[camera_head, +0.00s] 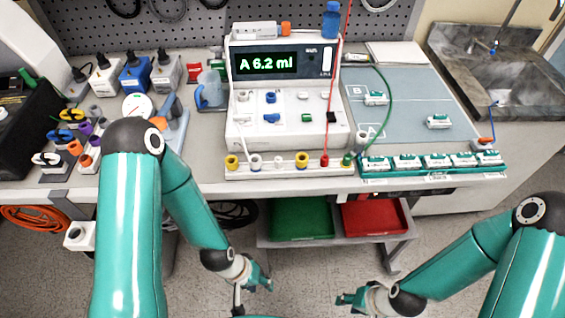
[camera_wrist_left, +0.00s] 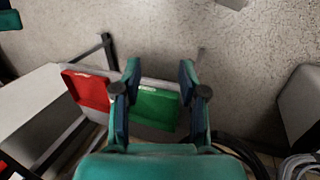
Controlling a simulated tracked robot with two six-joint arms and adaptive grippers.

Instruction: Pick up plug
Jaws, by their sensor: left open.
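A red plug (camera_head: 325,160) on a red cable and a green plug (camera_head: 347,158) on a green cable stand in the white socket strip (camera_head: 285,170) at the front of the pump unit. The frames do not show which plug is meant. My left gripper (camera_head: 261,284) is low in front of the bench, apart from the plugs. In the left wrist view its fingers (camera_wrist_left: 160,75) are spread, with nothing between them. My right gripper (camera_head: 346,299) is also low in front of the bench, to the right. Its jaw opening is too small to judge.
The pump unit's display (camera_head: 267,64) reads "A 6.2 ml". A green bin (camera_head: 302,220) and a red bin (camera_head: 374,217) sit on a shelf below the bench edge. Several white modules line a green rack (camera_head: 430,170) at right. A sink (camera_head: 510,85) is far right.

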